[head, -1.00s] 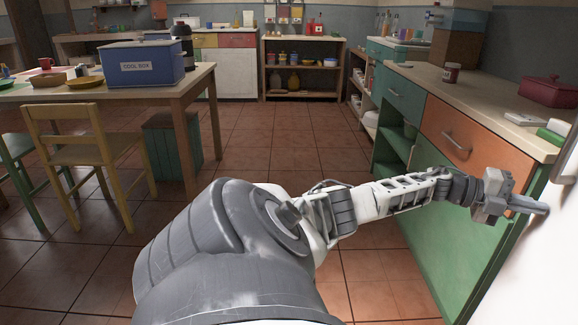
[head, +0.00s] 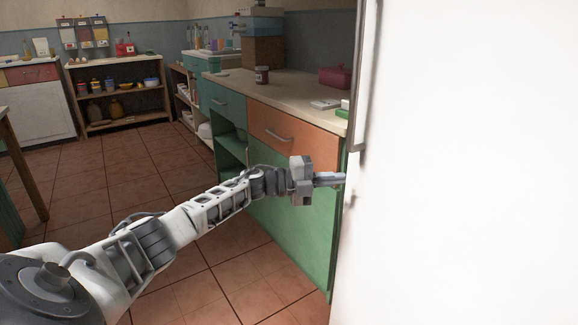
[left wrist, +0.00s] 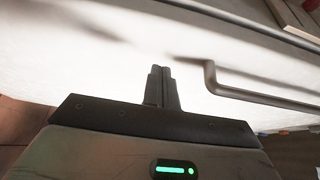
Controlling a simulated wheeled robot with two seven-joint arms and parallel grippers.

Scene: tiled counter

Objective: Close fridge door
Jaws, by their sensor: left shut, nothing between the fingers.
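The white fridge door (head: 460,180) fills the right side of the head view. Its grey bar handle (head: 361,80) runs down near the left edge. In the left wrist view, the door (left wrist: 110,70) spans the picture, and the handle (left wrist: 250,95) lies to the right of the fingers. My left gripper (head: 342,179) is shut and empty, its fingertips at the door's left edge, below the handle. It also shows in the left wrist view (left wrist: 161,72), pointing at the door; contact is not certain. How far the door stands open is unclear. My right gripper is out of view.
A counter (head: 290,97) with a green and orange cabinet (head: 285,195) stands just left of the door. A jar (head: 262,75) and a red container (head: 336,77) are on it. A shelf (head: 118,92) stands at the back. The tiled floor (head: 110,190) is open at left.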

